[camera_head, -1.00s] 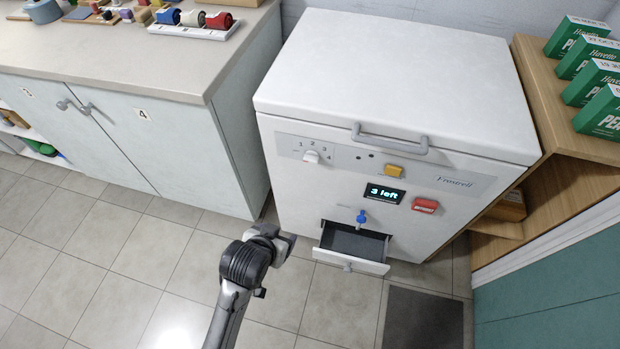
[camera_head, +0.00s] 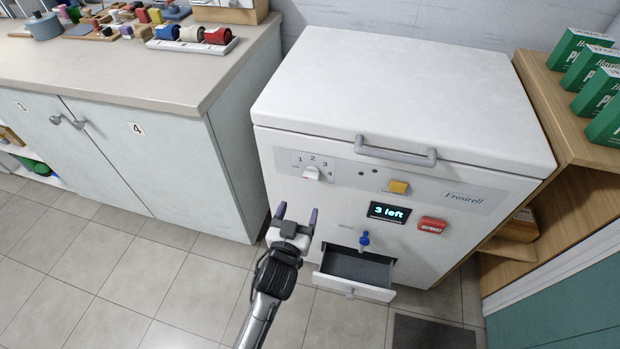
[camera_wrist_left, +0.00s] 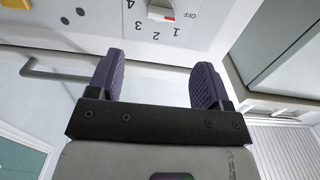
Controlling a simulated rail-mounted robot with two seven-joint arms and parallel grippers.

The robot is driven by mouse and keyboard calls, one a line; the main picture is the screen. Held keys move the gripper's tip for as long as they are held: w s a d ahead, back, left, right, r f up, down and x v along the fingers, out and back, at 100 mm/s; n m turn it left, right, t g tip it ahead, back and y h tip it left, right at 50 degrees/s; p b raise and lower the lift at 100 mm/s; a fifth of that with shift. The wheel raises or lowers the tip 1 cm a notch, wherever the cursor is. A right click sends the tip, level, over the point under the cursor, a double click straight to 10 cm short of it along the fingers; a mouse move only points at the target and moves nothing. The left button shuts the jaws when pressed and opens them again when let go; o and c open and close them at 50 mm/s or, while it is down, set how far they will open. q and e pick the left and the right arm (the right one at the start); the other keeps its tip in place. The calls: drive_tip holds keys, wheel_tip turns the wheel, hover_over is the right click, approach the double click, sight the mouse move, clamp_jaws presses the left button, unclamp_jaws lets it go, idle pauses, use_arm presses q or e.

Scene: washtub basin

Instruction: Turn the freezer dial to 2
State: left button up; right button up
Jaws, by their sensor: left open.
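The white chest freezer (camera_head: 395,100) has a pale dial (camera_head: 312,173) at the upper left of its front, with marks 1 to 4 around it. In the left wrist view the dial (camera_wrist_left: 161,10) appears upside down at the top edge, partly cut off. Its red mark sits on the side toward OFF and 1; the exact setting I cannot tell. My left gripper (camera_head: 297,214) is open and empty, below and slightly left of the dial. Its two purple fingers (camera_wrist_left: 158,68) are apart and do not touch the dial. My right gripper is out of view.
A counter (camera_head: 150,75) stands left; a shelf (camera_head: 545,125) with green boxes stands right.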

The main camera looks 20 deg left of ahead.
sight(310, 177)
use_arm(q)
drive_tip(key=w+b, duration=0.1)
drive_tip(key=w, duration=0.2)
drive_tip(key=w+b, duration=0.1)
drive_tip(key=w, duration=0.2)
drive_tip(key=w+a+b, duration=0.1)
drive_tip(key=w, duration=0.3)
drive_tip(key=shift+w+a+b, duration=0.15)
drive_tip(key=shift+w+b, duration=0.15)
drive_tip(key=shift+w, duration=0.55)
